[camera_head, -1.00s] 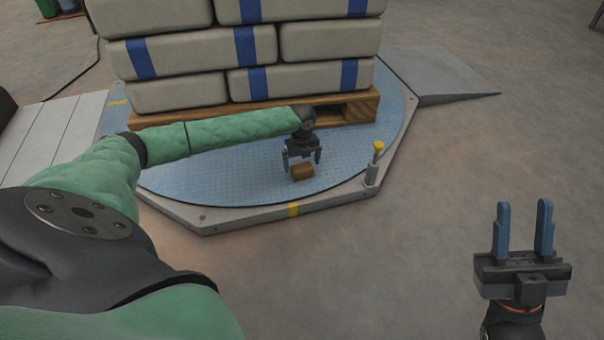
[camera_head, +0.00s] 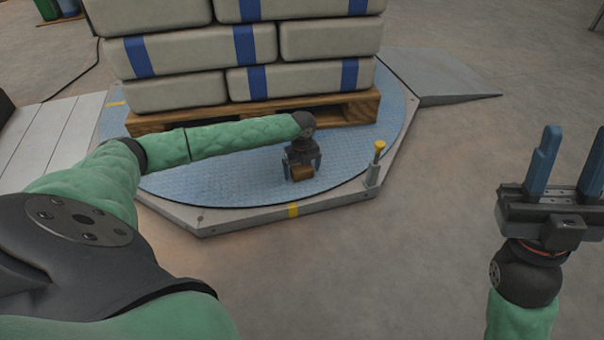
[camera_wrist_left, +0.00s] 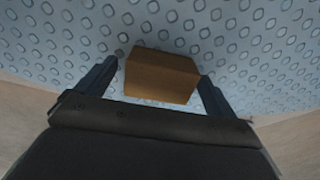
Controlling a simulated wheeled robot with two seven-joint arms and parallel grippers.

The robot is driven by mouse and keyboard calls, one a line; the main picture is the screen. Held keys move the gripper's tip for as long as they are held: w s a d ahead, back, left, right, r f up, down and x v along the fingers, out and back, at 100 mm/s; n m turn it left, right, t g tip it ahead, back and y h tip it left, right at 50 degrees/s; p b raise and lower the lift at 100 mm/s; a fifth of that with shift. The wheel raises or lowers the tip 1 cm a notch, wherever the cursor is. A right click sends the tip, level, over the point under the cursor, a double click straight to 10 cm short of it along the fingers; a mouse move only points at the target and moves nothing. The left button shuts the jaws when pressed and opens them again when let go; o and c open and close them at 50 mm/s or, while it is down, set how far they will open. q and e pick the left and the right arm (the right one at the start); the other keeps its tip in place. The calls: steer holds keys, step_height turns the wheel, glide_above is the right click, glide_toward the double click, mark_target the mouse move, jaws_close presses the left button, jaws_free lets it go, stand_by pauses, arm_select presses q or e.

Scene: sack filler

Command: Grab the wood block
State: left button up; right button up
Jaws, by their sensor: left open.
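The wood block (camera_head: 302,173) is a small brown block on the blue studded turntable plate, in front of the pallet. My left gripper (camera_head: 302,175) is over it, pointing down, with its jaws open and one finger on each side of the block. In the left wrist view the block (camera_wrist_left: 161,76) sits between the two blue fingers, with a gap showing on the left side; contact on the right side is hard to tell. My right gripper (camera_head: 568,165) is at the right, fingers pointing up, spread apart and empty.
A wooden pallet (camera_head: 345,107) with stacked beige, blue-banded sacks (camera_head: 190,50) stands just behind the block. A short post with a yellow cap (camera_head: 377,160) stands to the right on the turntable's grey rim (camera_head: 245,216). A grey ramp (camera_head: 440,75) lies at the back right. The front floor is clear.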

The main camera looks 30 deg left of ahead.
arm_select(q)
steer(key=c, duration=1.1)
steer(key=shift+o, duration=0.2)
steer(key=shift+r, duration=0.2)
